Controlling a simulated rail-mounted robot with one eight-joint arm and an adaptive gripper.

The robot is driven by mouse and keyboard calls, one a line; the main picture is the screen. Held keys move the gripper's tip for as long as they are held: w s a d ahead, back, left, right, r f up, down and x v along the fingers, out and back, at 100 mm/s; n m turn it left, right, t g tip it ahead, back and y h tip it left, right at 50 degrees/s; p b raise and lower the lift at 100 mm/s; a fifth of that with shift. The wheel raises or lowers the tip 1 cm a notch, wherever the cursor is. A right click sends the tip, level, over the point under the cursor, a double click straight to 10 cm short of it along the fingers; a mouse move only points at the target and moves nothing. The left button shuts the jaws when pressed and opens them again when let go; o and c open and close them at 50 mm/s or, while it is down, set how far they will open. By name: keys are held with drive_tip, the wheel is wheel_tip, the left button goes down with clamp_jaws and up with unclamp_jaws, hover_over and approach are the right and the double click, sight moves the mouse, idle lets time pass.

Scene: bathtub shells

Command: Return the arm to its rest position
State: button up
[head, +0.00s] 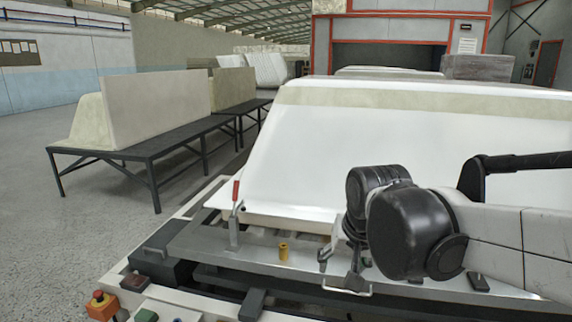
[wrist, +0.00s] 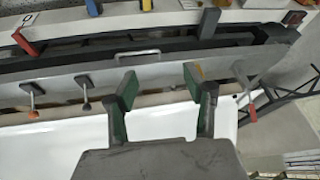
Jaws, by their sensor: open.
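My arm (head: 500,225) reaches in from the right in the head view, with its dark wrist joints (head: 405,225) in front of a white bathtub shell (head: 370,145). My gripper (wrist: 160,86) shows in the wrist view with its two green-and-dark fingers spread apart and nothing between them. The fingers overlap the metal frame edge and the white shell (wrist: 165,126) in that view. Whether they touch anything cannot be told. In the head view the fingers are not clearly visible, being behind or below the wrist.
A metal handle (wrist: 138,53) lies beyond my fingers. A dark bench (head: 150,150) holds pale shells. Floor at left is clear.

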drive_tip(key=s+d+f+n+t, duration=0.1)
drive_tip(key=s+d, duration=0.3)
drive_tip(key=s, duration=0.3)
drive_tip(key=s+d+f+t, duration=0.1)
drive_tip(key=s+d+f, duration=0.1)
drive_tip(key=s+d, duration=0.45)
wheel_tip(320, 180, up, 18)
drive_tip(key=a+p, duration=0.1)
drive_tip(key=p, duration=1.7)
drive_tip(key=shift+s+a+r+h, duration=0.2)
drive_tip(key=shift+s+a+h, duration=0.15)
drive_tip(key=shift+a+h, duration=0.05)
